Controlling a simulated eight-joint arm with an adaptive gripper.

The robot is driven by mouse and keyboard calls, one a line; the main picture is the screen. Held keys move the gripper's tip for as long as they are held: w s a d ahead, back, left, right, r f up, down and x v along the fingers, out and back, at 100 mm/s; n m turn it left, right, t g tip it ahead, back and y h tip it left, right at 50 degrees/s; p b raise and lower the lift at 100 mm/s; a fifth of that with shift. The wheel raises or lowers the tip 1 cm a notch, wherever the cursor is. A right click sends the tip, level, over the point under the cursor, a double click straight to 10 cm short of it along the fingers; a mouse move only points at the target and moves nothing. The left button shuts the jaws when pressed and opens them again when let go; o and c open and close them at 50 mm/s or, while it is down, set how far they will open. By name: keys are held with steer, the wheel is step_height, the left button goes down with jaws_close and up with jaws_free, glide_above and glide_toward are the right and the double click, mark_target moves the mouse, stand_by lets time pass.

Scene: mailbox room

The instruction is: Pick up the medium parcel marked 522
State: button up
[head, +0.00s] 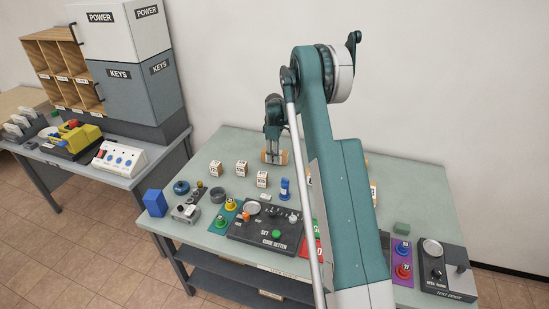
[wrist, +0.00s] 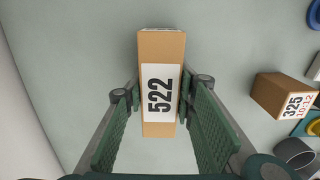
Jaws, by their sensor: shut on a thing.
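The tan parcel marked 522 (wrist: 161,45), with a white label, is upright in the wrist view between the two green finger pads of my gripper (wrist: 161,97). My gripper is shut on it, with a pad at each long side. In the head view my gripper (head: 273,146) points down near the back of the green-grey table, and part of the parcel (head: 284,157) shows around its fingers. I cannot tell whether the parcel touches the table.
Another parcel, marked 325 (wrist: 283,95), lies to the right in the wrist view. Several small labelled boxes, such as one box (head: 241,168), stand nearby. A black code setter panel (head: 265,228) is at the front. The table's back left is clear.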

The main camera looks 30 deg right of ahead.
steer(key=shift+r+p, duration=0.5)
steer(key=shift+r, duration=4.5)
